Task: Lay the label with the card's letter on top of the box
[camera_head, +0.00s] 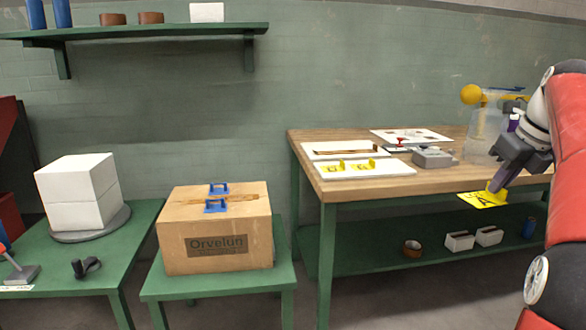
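My gripper (499,181) is at the right, in front of the wooden workbench. Its fingertips are shut on a yellow label (480,199) with a dark mark that looks like a letter, too small to read surely. The label is in the air, below the bench top's front edge. A cardboard box (180,225) marked "Orvelun" stands on a low green table, well left of my gripper. Two blue handle-like pieces (216,206) and a brown strip are on its top. I cannot make out the card's letter.
The workbench (445,177) also bears papers (410,136), a grey device (434,157) and a clear container. A stack of white blocks (80,195) stands on a grey turntable at the left. A green shelf (140,31) hangs above. Open space separates bench and box table.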

